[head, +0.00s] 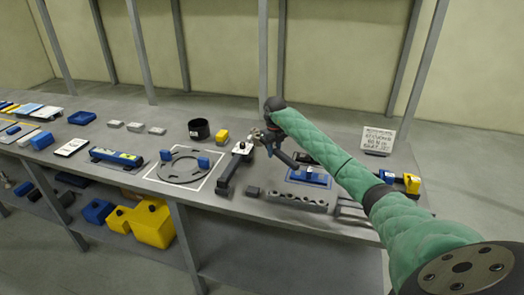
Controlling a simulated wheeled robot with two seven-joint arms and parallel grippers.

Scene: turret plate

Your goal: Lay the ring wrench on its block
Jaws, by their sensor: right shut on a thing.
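My right gripper (268,138), at the end of the green-sleeved arm, is above the back middle of the bench. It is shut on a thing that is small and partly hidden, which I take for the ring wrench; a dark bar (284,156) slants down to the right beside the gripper. A long black piece with a pale top (228,178) lies just left of and below the gripper. Which piece is the wrench's block I cannot tell. My left gripper is not in view.
A flat grey ring (184,173) with blue blocks lies left of the gripper. Right are a blue piece (308,178), a grey holed block (297,199) and a lettered sign (378,141). Yellow items sit on the lower shelf.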

